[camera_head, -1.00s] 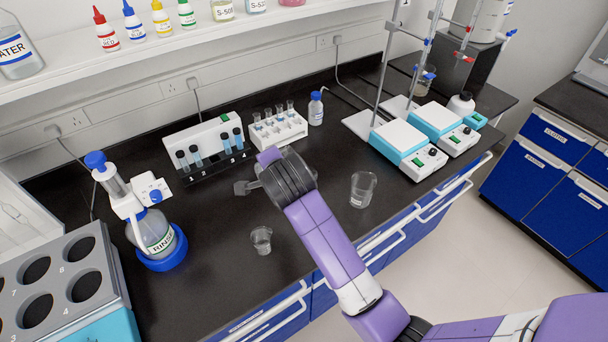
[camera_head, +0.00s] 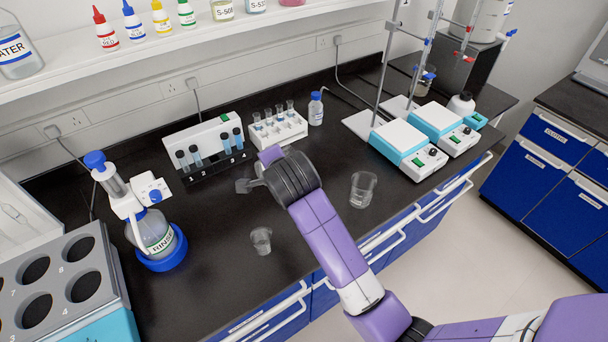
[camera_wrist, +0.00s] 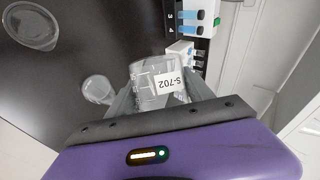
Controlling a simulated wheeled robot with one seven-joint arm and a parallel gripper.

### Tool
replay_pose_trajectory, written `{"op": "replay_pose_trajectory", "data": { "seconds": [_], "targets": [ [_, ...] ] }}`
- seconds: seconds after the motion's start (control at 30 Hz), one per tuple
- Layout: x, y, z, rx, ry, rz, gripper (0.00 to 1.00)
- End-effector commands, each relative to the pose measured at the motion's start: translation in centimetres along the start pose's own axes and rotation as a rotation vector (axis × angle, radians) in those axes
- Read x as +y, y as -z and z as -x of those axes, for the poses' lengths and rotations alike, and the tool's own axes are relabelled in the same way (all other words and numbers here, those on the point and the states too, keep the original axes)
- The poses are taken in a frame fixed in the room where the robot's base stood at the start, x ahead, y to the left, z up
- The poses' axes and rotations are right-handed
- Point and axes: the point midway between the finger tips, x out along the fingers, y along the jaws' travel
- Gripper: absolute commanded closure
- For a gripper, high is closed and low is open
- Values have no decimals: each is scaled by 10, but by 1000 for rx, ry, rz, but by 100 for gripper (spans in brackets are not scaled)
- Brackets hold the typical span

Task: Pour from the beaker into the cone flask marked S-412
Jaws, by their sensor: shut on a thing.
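My gripper (camera_head: 246,185) is above the black bench in front of the racks, its fingers pointing left in the head view. In the wrist view, my gripper (camera_wrist: 158,92) is shut on a clear glass vessel (camera_wrist: 155,72) with a white label reading S-702, seen upside down. It looks like a beaker; its contents are unclear. A larger clear vessel (camera_head: 363,190) stands on the bench to the right of my gripper, and a smaller one (camera_head: 261,240) stands nearer the front edge. No S-412 mark is readable.
Vial racks (camera_head: 215,158) and (camera_head: 278,130) are at the back. Hotplate stirrers (camera_head: 408,150) stand at the right. The bench between the two free vessels is clear.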

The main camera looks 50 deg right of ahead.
Motion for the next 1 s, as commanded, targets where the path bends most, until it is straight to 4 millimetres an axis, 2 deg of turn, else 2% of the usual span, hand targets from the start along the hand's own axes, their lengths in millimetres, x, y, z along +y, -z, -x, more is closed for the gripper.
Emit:
{"op": "replay_pose_trajectory", "data": {
  "seconds": [1.0],
  "targets": [
    [-2,2,2,-25,15,-33,100]
  ]
}}
